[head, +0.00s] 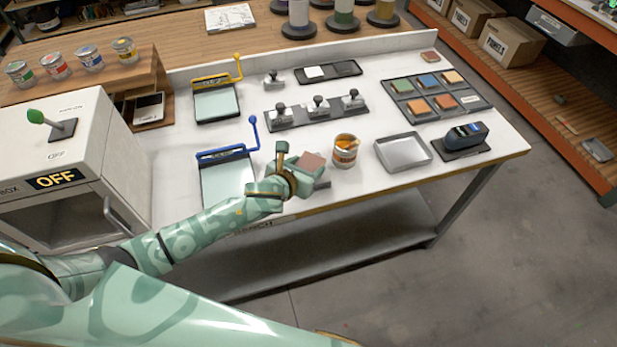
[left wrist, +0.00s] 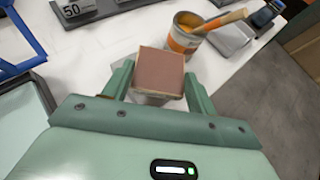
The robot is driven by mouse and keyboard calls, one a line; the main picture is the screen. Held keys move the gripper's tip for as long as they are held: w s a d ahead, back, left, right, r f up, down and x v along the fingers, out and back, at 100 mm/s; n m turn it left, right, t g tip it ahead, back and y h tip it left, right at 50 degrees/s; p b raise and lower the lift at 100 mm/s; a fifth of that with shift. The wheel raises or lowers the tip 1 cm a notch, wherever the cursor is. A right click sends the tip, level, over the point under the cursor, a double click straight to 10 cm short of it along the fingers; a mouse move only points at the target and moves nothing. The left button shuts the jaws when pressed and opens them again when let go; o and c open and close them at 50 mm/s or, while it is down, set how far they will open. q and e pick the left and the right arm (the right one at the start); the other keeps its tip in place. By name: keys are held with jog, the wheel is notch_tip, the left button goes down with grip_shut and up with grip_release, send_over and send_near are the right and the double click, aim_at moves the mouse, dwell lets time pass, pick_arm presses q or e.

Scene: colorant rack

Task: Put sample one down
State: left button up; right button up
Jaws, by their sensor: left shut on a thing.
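My left gripper (head: 292,168) is shut on a square reddish-brown sample (head: 312,161) near the front edge of the white bench (head: 360,197). In the left wrist view the sample (left wrist: 160,70) sits between the two green fingers (left wrist: 158,88), its flat face toward the camera. A pale grey thing shows partly just under the sample; whether they touch is hidden. My right gripper is not in view.
An open orange-labelled can (head: 344,152) with a brush stands right of the gripper. Beyond it are an empty grey tray (head: 403,152), a dark device (head: 465,138) and a tile rack (head: 437,98). A blue-handled press (head: 228,180) stands to the left.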

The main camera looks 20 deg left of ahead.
pick_arm(q)
jog(key=shift+w+d+f, duration=0.1)
jog(key=shift+w+f, duration=0.1)
jog(key=shift+f, duration=0.15)
jog(key=f, duration=0.1)
jog(key=f+b, duration=0.1)
jog(key=f, duration=0.1)
jog(key=shift+w+d+f, duration=0.15)
jog(key=shift+w+f, duration=0.1)
jog(key=shift+f, duration=0.05)
jog(key=shift+r, duration=0.1)
jog(key=o, duration=0.5)
jog(key=shift+f+b, duration=0.2)
jog(key=shift+b, duration=0.1)
jog(key=o, duration=0.4)
jog(key=shift+o, duration=0.2)
